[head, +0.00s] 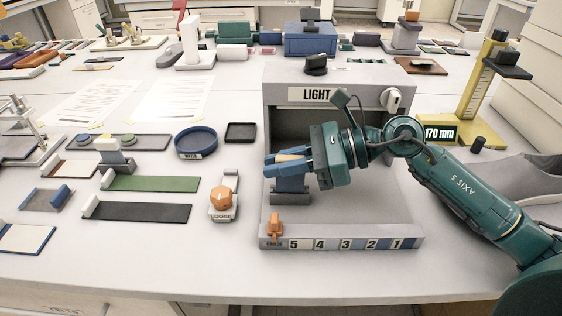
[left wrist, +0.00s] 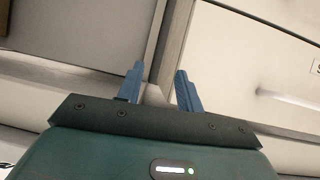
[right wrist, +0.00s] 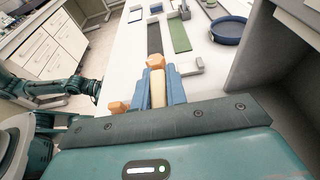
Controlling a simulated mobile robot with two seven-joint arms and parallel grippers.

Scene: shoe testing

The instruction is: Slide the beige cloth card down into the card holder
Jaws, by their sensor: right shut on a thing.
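My right gripper (head: 272,164) reaches from the right into the front of the light box. It is shut on the beige cloth card (head: 290,157), which lies between its blue fingers. The card also shows between the fingers in the right wrist view (right wrist: 157,88). The blue-grey card holder (head: 290,190) stands in the left part of the box, directly below the fingers. The fingers hide its top, so I cannot tell whether the card touches it. My left gripper (left wrist: 158,76) shows only in the left wrist view, open and empty, away from the table.
The light box (head: 378,98) has walls and a roof around the holder. An orange slider (head: 275,225) stands at its front left, beside a numbered strip (head: 345,244). A height gauge (head: 480,95) stands right.

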